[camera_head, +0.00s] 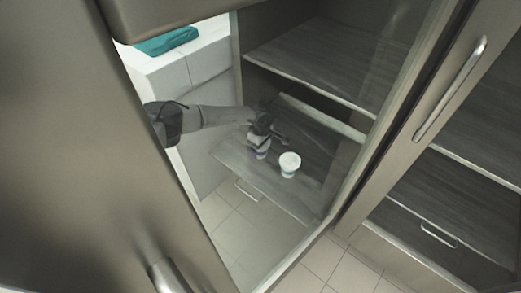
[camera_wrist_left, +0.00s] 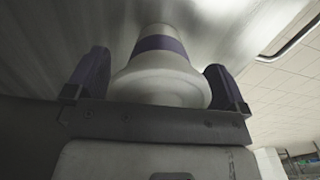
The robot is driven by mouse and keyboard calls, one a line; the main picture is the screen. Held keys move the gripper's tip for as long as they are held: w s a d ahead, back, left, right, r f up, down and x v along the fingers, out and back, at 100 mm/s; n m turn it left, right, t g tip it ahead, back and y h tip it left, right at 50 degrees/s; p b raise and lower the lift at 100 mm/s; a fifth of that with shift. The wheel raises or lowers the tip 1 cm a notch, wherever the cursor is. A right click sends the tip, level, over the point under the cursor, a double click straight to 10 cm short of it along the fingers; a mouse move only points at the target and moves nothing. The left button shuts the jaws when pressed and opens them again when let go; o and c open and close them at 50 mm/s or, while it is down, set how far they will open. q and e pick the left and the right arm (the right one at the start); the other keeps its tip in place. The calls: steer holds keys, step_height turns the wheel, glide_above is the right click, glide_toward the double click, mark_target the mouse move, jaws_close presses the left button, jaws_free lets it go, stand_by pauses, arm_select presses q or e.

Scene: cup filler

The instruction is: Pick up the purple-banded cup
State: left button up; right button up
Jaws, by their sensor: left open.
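The purple-banded cup (camera_head: 262,153) is white and stands on a grey shelf board (camera_head: 312,194) in the head view, partly hidden by my left gripper (camera_head: 263,127). In the left wrist view the cup's wide white end and purple band (camera_wrist_left: 160,43) fill the space ahead of the palm. My left gripper (camera_wrist_left: 157,75) is open, with one dark finger on either side of the cup. Whether the fingers touch it I cannot tell. My right gripper shows in neither view.
A second white cup with a green band (camera_head: 289,165) stands just right of the purple-banded one. An upper shelf (camera_head: 310,58) lies above. A tall cabinet panel (camera_head: 70,150) is at the left. A teal item (camera_head: 166,41) lies on a white counter behind.

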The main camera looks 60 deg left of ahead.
arm_select(q)
steer(key=c, duration=0.9)
steer(key=shift+r, duration=0.1)
